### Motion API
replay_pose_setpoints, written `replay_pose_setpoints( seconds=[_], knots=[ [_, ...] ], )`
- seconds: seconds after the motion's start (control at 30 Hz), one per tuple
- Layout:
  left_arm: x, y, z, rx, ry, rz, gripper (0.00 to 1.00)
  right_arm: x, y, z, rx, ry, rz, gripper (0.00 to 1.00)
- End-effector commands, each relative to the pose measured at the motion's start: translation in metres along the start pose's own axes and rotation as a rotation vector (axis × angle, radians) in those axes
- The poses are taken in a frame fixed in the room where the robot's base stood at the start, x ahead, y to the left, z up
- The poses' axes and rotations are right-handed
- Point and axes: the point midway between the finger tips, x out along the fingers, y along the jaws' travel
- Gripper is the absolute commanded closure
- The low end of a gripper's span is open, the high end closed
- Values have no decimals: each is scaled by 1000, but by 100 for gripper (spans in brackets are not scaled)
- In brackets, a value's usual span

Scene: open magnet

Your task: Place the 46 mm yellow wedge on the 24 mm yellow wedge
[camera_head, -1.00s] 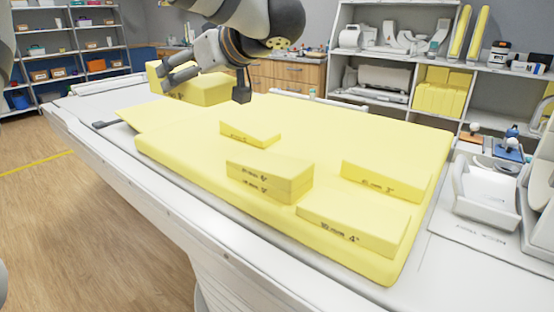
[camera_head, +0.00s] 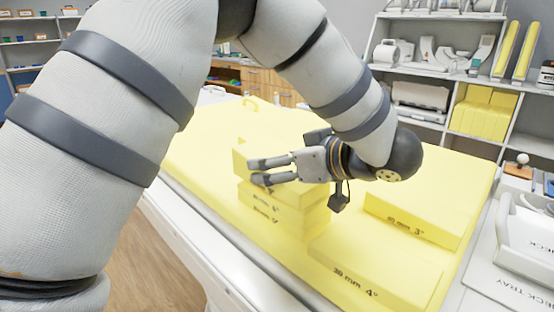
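My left gripper (camera_head: 272,171) is shut on a thick yellow wedge (camera_head: 240,163), with two fingers lying along its near face. The label of this wedge is hidden by the fingers. It is over, or resting on, a stack of two yellow wedges (camera_head: 285,208); I cannot tell whether it touches. The labels on the stack are too small and blurred to read surely, so I cannot tell which wedge is the 24 mm one. The hand and forearm hide the stack's back and right top. My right gripper is not in view.
A low wedge marked about 30 mm 4° (camera_head: 375,272) lies at front right. Another, marked about 45 mm 3° (camera_head: 415,215), lies behind it. All lie on a yellow pad (camera_head: 200,158) on a white table.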

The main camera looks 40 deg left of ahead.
Motion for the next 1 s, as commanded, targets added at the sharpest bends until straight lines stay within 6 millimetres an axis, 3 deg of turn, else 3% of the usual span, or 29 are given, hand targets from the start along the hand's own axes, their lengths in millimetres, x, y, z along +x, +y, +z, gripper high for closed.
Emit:
replay_pose_setpoints(
  seconds=[0.27,0.3,0.4,0.77,0.87,1.0],
  knots=[
    [0,0,1,0,0,2,54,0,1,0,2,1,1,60],
    [0,0,2,0,0,2,28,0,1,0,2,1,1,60],
    [0,0,2,0,0,2,10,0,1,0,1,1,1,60],
    [-2,0,-2,-2,0,3,10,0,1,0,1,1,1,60],
    [-20,2,-1,-2,2,6,10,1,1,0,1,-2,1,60],
    [-60,1,0,0,2,6,10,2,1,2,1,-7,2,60]
  ],
)
